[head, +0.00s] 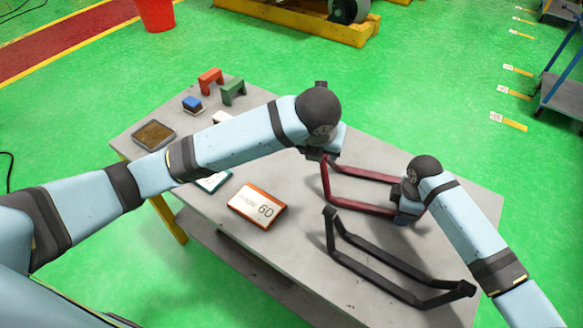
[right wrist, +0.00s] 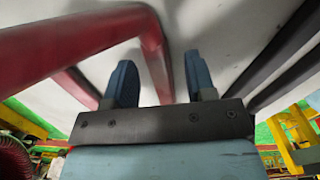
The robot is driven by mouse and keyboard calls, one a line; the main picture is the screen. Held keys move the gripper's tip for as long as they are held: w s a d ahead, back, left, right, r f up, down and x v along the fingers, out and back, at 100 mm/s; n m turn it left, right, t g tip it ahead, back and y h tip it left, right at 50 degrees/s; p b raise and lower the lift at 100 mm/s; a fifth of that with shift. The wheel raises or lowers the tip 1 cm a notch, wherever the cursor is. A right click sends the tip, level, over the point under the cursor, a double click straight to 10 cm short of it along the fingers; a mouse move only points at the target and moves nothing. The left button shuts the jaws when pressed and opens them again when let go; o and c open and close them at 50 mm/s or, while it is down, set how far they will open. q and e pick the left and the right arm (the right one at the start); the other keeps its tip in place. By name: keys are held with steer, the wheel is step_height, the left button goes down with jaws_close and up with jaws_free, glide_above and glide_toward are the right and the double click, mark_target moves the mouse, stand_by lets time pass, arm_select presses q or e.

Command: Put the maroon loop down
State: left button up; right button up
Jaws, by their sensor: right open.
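The maroon loop (head: 363,207) is at the middle of the table's right part, between my two hands. My left gripper (head: 322,156) is over the loop's left far corner; its fingers are mostly hidden, so I cannot tell whether it grips. My right gripper (head: 407,212) is at the loop's right end. In the right wrist view, my right gripper (right wrist: 161,82) is open, and a bar of the maroon loop (right wrist: 154,58) shows in the gap between its fingers, apparently clear of the right finger. Whether the loop touches the table is unclear.
A black loop (head: 385,263) lies at the near side of the grey table (head: 300,265). An orange-edged box (head: 257,205), a brown-filled tray (head: 154,135), a blue block (head: 192,103), and red (head: 210,81) and green (head: 233,91) bridge-shaped blocks stand to the left.

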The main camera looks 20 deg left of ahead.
step_height(320, 180, up, 10)
steer(key=shift+r, duration=0.2)
steer(key=shift+f, duration=0.1)
stand_by(0.5)
